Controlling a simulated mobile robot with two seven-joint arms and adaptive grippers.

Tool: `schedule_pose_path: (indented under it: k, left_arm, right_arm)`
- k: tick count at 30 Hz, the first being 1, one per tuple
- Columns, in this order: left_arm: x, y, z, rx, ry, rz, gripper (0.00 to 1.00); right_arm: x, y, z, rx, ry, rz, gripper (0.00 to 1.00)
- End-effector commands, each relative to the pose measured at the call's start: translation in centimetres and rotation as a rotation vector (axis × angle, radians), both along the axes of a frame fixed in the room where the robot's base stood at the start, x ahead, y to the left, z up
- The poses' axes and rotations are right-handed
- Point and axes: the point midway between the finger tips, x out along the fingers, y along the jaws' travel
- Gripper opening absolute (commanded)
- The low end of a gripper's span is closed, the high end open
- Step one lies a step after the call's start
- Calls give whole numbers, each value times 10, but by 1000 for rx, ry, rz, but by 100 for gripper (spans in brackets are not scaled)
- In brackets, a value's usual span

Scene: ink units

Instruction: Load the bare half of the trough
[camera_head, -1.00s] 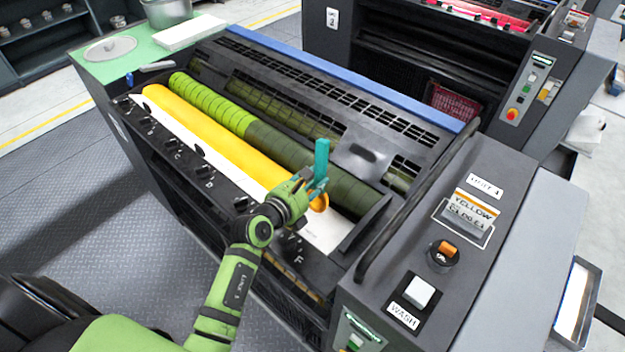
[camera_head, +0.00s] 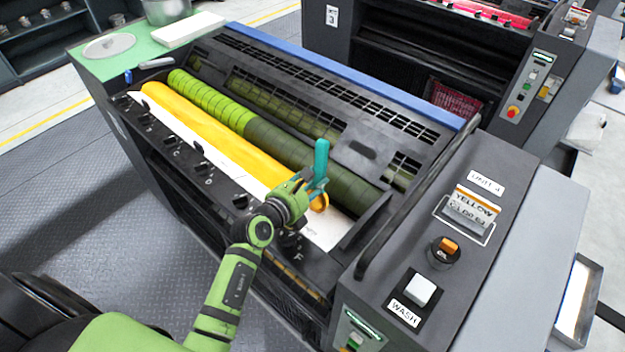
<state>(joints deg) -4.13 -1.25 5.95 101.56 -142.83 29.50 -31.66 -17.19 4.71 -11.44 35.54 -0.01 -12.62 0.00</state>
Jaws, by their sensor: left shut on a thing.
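The trough is a long channel in the press, with a white strip (camera_head: 215,155) along its near side. Yellow ink (camera_head: 200,115) lies along it from the far left end down to my left gripper. My left gripper (camera_head: 308,190) is over the near right part of the trough. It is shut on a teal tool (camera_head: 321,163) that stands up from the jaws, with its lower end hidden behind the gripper. A bit of yellow shows right beside the jaws. A roller (camera_head: 245,127), bright green at left and dark olive at right, runs behind the ink. My right gripper is not in view.
A row of lettered black keys (camera_head: 172,142) lines the trough's front edge. A black rail (camera_head: 415,205) and the control panel with a WASH button (camera_head: 421,289) stand at right. A green shelf (camera_head: 105,65) with a lid and a pot is at far left.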

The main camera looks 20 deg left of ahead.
Motion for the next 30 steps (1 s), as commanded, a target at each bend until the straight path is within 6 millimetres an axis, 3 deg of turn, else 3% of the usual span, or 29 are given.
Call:
schedule_pose_path:
  k: [11,18,30]
  left_arm:
    - [0,0,3,1,1,0,0]
    - [0,0,34,1,0,1,0]
    - [1,0,77,1,-4,1,0]
  right_arm:
    - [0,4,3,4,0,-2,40]
    - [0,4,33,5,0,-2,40]
    - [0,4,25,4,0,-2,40]
